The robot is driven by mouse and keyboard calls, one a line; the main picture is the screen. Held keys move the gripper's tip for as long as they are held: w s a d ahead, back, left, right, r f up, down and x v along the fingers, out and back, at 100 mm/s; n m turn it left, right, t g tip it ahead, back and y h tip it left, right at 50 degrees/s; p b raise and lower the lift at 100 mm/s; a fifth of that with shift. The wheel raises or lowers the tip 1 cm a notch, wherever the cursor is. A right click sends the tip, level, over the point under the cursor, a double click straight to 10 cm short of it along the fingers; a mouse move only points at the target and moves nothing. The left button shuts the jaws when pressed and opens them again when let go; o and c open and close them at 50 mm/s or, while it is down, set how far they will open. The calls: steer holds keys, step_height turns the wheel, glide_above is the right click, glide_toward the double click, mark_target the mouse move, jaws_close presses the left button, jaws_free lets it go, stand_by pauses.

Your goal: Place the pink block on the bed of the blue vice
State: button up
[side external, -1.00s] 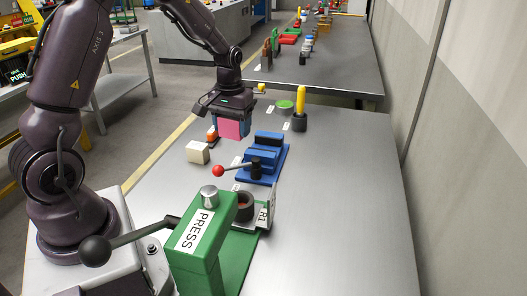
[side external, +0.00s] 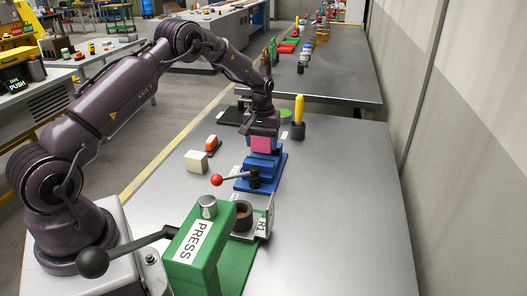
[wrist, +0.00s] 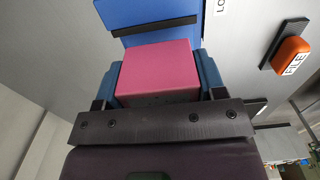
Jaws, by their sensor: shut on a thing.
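The pink block (side external: 261,144) is held in my gripper (side external: 261,142), over the blue vice (side external: 262,170) in the side view. In the wrist view the pink block (wrist: 157,72) sits between the two blue fingertips, with the blue vice (wrist: 150,17) just beyond it. My gripper (wrist: 158,84) is shut on the block.
An orange and black file (side external: 212,144) and a cream block (side external: 196,162) lie left of the vice. A yellow-handled tool stands in a dark holder (side external: 298,130) behind right. The green press (side external: 200,245) stands in front. The table's right side is clear.

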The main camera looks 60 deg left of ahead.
mark_target(264, 152)
steer(key=shift+w+a+f, duration=0.15)
steer(key=shift+w+f, duration=0.15)
steer(key=shift+f, duration=1.65)
steer(key=shift+f, duration=0.1)
steer(key=o, duration=1.2)
steer(key=shift+c, duration=0.2)
